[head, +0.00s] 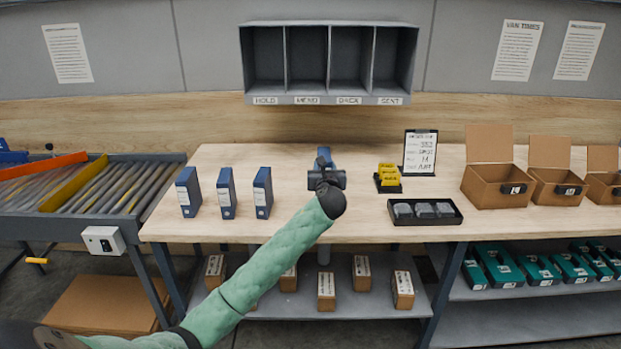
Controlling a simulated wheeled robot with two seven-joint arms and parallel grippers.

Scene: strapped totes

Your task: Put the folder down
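My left arm, in a green sleeve, reaches in from the lower left to the middle of the wooden table. Its dark gripper (325,174) seems shut on a blue folder (323,154), of which only a blue upper part shows behind the gripper. The gripper hides the rest, so I cannot tell whether the folder touches the table. Three similar blue folders with white labels stand upright in a row to the left: the left one (188,193), the middle one (226,194) and the right one (262,193). My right gripper is not in view.
A grey four-slot shelf (330,99) hangs empty on the wall. Right on the table (350,225) are yellow items (389,176), a black tray (398,219), a clipboard (420,153) and open cardboard boxes (483,190). A roller conveyor (110,188) stands left. Table around the gripper is clear.

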